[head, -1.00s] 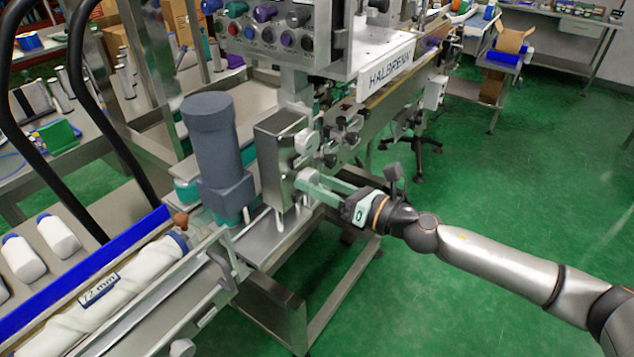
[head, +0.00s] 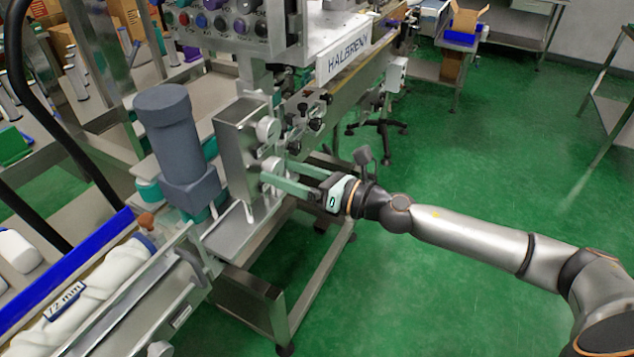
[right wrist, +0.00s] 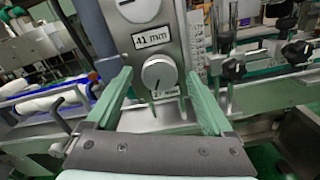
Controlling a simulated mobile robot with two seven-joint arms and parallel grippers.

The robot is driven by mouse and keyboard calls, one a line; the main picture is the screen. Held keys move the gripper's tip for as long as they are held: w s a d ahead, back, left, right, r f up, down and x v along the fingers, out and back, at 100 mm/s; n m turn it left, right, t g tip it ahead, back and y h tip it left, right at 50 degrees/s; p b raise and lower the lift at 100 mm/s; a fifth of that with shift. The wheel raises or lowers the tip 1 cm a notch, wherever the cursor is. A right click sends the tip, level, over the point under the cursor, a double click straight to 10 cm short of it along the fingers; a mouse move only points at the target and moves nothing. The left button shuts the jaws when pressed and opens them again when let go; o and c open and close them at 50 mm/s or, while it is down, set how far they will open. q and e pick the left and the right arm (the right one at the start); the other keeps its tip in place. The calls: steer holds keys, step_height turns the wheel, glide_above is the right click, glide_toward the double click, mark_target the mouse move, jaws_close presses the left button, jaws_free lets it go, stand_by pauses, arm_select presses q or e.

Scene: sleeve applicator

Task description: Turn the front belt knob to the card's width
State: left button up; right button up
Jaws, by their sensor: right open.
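The card (head: 66,301) reads 72 mm and lies on a white bottle at the lower left of the head view. A steel box (head: 236,150) carries two round pale knobs, an upper one (head: 267,129) and a lower one (head: 272,164). In the right wrist view a label (right wrist: 153,37) reading 41 mm sits above the lower knob (right wrist: 159,73); the label under that knob is too small to read surely. My right gripper (right wrist: 160,78) is open, its green fingers on either side of the lower knob. Contact cannot be told. My left gripper is not in view.
A grey motor (head: 177,140) stands left of the knob box. Black clamp knobs (head: 310,110) sit to its right, under the HALBRENN sign (head: 346,54). A conveyor with a blue rail (head: 75,262) runs at lower left. The green floor (head: 470,170) at right is clear.

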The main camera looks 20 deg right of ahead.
arm_select(q)
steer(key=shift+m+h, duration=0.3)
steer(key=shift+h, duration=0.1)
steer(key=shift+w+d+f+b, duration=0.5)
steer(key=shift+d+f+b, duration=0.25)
steer(key=shift+b, duration=0.65)
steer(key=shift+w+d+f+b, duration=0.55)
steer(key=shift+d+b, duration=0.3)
steer(key=shift+b, duration=0.55)
arm_select(e)
steer(key=v, duration=1.1)
steer(key=shift+s, duration=0.15)
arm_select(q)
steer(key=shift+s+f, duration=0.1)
arm_select(e)
steer(key=shift+d, duration=0.15)
